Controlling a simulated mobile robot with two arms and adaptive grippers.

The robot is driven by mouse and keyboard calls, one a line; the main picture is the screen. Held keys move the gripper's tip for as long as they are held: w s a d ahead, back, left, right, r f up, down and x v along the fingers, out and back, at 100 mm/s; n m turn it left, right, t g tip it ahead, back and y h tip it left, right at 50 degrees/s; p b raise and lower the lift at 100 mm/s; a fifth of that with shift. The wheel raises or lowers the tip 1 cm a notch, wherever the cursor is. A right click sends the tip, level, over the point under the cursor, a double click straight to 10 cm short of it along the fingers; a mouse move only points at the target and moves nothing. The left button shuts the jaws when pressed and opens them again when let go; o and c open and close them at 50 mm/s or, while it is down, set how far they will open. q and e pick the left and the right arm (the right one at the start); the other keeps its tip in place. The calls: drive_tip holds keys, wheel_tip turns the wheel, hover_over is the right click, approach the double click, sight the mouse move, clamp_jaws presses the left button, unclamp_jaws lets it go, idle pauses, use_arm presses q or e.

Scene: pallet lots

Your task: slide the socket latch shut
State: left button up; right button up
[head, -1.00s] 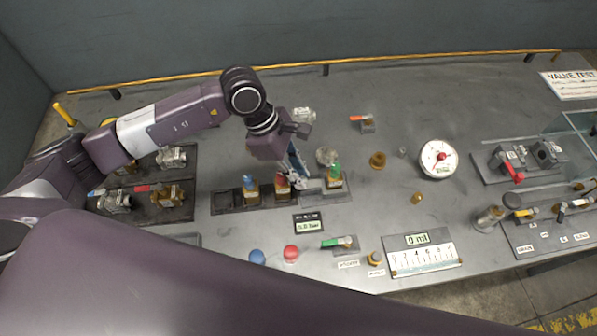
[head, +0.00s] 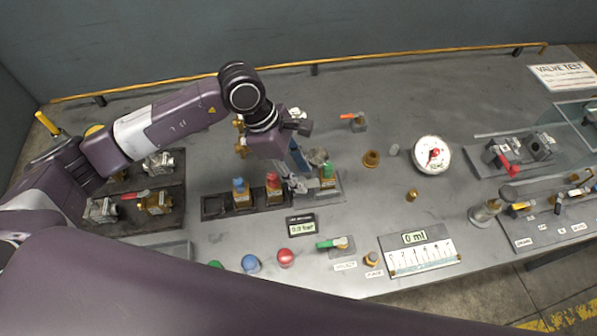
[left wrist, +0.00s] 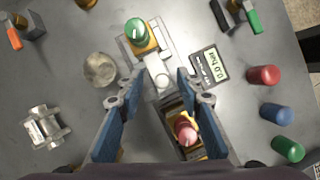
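The socket (left wrist: 135,48) is a light grey fixture at the right end of the dark rack. A brass valve with a green knob (left wrist: 136,30) sits in it; this knob also shows in the head view (head: 328,168). The latch looks like the pale grey slider with a rounded knob (left wrist: 162,82), just below that valve in the left wrist view. My left gripper (left wrist: 153,92) is open, its two blue-backed fingers on either side of the latch area. Contact cannot be told. In the head view my left gripper (head: 304,184) partly hides the latch. My right gripper is not in view.
A red-knobbed valve (left wrist: 185,132) stands in the rack close to the left fingers. A blue-knobbed valve (head: 239,188) is farther left. A small pressure display (head: 301,223) lies in front. A clear round part (left wrist: 100,69) lies beside the gripper. The bench behind is mostly clear.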

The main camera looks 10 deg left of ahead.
use_arm(q)
drive_tip(key=v, duration=1.2)
idle(0.4)
